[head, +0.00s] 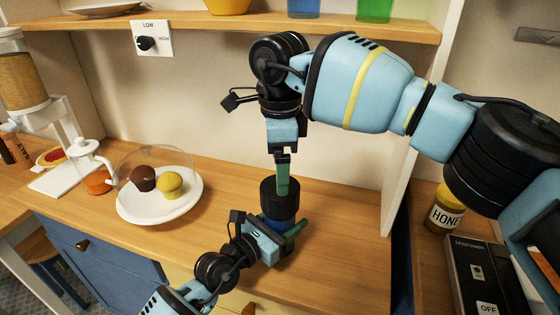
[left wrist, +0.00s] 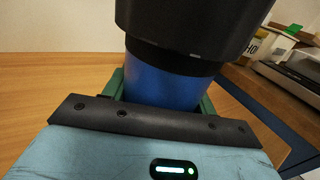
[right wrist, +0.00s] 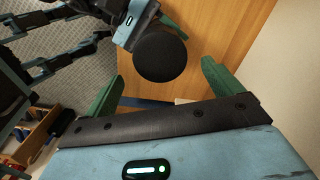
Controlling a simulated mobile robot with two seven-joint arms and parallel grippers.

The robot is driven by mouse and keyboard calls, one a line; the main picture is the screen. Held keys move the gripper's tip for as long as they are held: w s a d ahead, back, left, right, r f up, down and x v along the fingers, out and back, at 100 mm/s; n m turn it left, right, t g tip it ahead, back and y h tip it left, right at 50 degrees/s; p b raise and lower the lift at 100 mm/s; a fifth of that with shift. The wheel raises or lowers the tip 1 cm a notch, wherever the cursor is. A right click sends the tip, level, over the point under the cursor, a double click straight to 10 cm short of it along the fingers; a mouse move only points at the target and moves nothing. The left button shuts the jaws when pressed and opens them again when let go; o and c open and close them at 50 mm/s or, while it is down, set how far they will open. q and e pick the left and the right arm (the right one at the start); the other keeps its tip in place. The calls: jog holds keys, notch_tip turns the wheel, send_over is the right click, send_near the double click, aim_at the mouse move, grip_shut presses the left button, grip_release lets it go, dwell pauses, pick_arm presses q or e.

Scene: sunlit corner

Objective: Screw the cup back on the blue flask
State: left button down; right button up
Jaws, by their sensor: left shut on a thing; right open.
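The blue flask (left wrist: 165,82) stands upright on the wooden counter with the black cup (head: 280,198) on its top. Whether the cup is tight on the thread cannot be told. My left gripper (head: 284,236) is shut around the blue body, below the cup; its green fingers also show either side of the flask in the left wrist view. My right gripper (head: 283,188) points down just above the cup, open. In the right wrist view the round cup top (right wrist: 160,57) lies between its spread green fingers (right wrist: 160,85), seemingly beyond their tips.
A white plate (head: 128,208) with two muffins under a clear dome stands left of the flask. A honey jar (head: 446,210) and a dark box (head: 480,275) lie right, past a white upright panel (head: 408,130). A shelf (head: 220,27) runs above.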

aim_at(280, 221)
notch_tip(280, 221, down, 8)
dwell(0.6)
jog(key=c, duration=1)
jog(key=m, duration=1.1)
jog(key=shift+m, duration=0.3)
jog(key=o, duration=1.1)
jog(key=shift+c, duration=0.2)
